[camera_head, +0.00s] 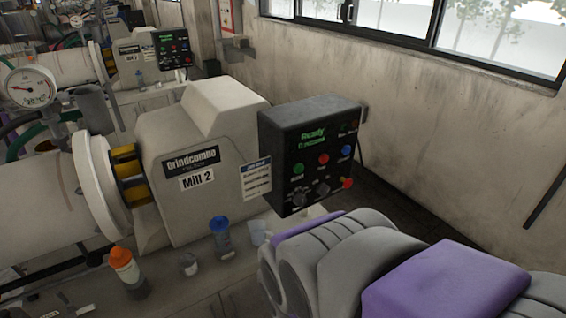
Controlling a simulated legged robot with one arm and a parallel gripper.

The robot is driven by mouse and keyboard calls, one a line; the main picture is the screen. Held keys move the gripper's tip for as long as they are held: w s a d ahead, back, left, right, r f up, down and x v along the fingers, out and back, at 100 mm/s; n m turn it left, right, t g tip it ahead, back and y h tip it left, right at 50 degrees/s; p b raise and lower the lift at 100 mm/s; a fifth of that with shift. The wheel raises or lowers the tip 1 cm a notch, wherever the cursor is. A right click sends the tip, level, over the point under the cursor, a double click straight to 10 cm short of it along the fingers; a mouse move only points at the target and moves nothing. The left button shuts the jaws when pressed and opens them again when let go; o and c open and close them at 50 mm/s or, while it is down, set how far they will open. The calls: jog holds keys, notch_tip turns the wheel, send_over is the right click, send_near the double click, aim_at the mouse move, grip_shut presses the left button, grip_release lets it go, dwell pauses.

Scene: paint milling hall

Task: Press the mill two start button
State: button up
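The Mill 2 machine (215,140) is a large beige housing labelled "Grindcomno" and "Mill 2". A black control box (300,125) stands at its right end, its face turned toward me. Its display (312,135) shows green text reading "Ready", with a smaller line below. Under it are a green button (298,168), a red button (323,159) and a blue button (346,151). Dark knobs (299,197) and a red knob (347,183) sit lower. The small labels are too blurred to read. My grey and purple arm is at the lower right, below the box; my gripper does not show.
Another mill with a similar control box (172,48) is farther back. A wall with windows runs behind on the right.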

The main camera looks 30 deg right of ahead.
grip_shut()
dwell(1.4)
